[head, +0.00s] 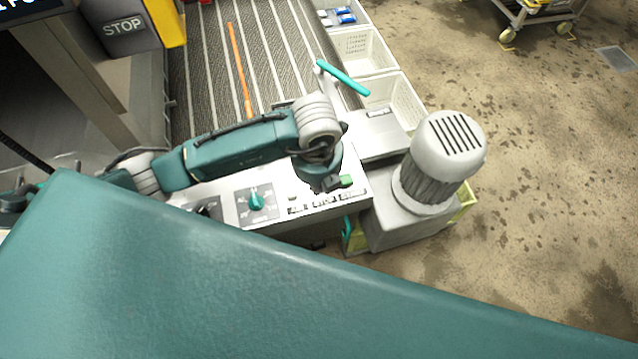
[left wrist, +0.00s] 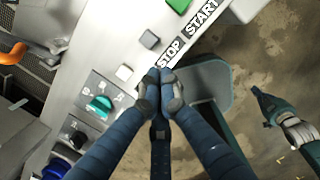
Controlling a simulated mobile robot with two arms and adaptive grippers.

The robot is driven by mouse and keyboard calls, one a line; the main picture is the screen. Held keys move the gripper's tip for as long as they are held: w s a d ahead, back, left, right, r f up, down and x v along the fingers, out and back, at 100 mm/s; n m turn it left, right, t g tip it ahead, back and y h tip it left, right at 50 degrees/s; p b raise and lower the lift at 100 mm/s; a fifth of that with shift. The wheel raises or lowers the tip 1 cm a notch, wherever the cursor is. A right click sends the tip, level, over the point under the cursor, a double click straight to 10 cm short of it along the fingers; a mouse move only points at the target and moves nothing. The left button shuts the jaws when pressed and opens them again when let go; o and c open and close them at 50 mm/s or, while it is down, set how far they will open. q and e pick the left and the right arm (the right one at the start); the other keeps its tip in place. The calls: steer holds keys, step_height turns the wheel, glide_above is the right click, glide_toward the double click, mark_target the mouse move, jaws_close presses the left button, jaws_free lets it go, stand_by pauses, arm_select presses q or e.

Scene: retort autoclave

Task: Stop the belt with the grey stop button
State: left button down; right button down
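The control panel (head: 225,203) lies below my left arm in the head view. In the left wrist view a grey square button (left wrist: 149,39) sits on the panel beside the STOP label (left wrist: 170,53). Contact with the panel cannot be told.
A teal rotary knob (head: 257,202) is on the panel. A grey motor (head: 440,158) stands to the right. The belt (head: 205,85) runs behind, with white crates (head: 358,48) alongside. Floor is open at right.

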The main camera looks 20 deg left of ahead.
arm_select(q)
step_height(320, 180, up, 6)
steer(key=shift+s+r, duration=0.25)
steer(key=shift+s, duration=0.15)
steer(key=shift+d, duration=0.1)
stand_by(0.5)
